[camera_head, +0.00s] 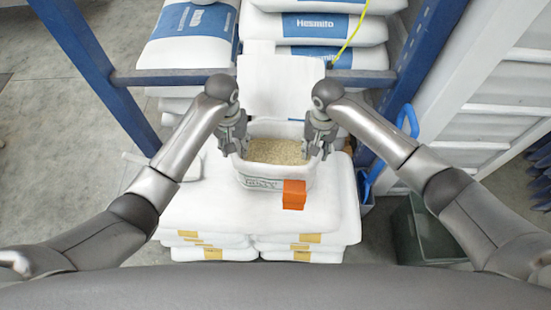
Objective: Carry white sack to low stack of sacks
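A white container (262,183) with printed lettering on its front, full of tan granules (274,151), is on or just above the low stack of sacks (190,208). I cannot tell whether it touches them. An orange block (294,195) shows at its front right. My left gripper (231,150) is at the container's left rim and my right gripper (317,152) at its right rim, fingers pointing down. I cannot tell whether the fingers are closed on the rim. A plain white sack-like piece (278,85) is behind the container, partly hidden.
A rack with blue posts (90,60) and a crossbar stands behind, holding white sacks with blue labels (309,27). A yellow cord (352,38) hangs there. A dark green bin (425,230) stands at the right. Grey floor (70,150) is open at the left.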

